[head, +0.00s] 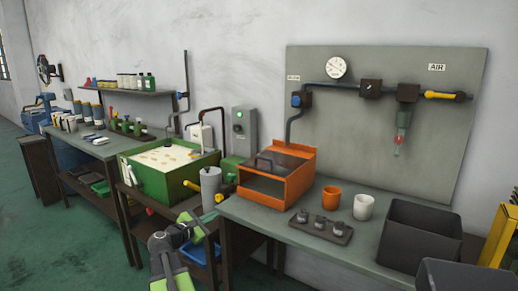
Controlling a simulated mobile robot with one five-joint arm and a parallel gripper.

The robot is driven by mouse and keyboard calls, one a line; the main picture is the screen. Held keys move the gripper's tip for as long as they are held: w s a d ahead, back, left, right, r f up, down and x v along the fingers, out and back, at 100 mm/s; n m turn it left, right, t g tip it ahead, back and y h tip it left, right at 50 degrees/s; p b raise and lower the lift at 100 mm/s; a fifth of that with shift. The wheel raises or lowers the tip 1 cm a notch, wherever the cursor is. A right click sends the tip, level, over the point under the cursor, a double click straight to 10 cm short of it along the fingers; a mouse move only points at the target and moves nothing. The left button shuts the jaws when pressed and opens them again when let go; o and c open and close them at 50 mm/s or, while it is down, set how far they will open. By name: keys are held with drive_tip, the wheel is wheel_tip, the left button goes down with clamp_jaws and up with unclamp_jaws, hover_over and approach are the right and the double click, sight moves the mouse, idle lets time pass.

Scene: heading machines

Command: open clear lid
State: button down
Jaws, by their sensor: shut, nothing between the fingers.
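An orange box (268,193) stands on the grey bench, left of the orange cup. A clear, smoky lid (281,164) with a dark handle (264,162) lies over its top and looks down. The lid's exact edges are hard to make out. My gripper (207,217) is at lower centre-left, to the left of the box and apart from it. It is small in the picture, looks shut and holds nothing.
An orange cup (331,195), a white cup (363,206) and a dark tray (320,227) of small parts stand right of the box. A grey cylinder (210,187) and green tank (165,184) stand left. Dark bins (419,236) fill the right.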

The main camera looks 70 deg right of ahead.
drive_tip(key=s+d+r+n+g+h+p, duration=0.1)
drive_tip(key=s+d+r+n+h, duration=0.1)
drive_tip(key=s+d+r+n, duration=0.25)
drive_tip(key=s+d+r+n+g+h+p, duration=0.1)
drive_tip(key=s+d+r+h+p, duration=0.1)
drive_tip(key=s+d+r, duration=0.45)
drive_tip(key=d+r+p, duration=0.1)
drive_tip(key=d+r, duration=0.2)
drive_tip(key=d, duration=0.4)
drive_tip(key=shift+s+r+p, duration=0.3)
drive_tip(key=shift+s, duration=0.1)
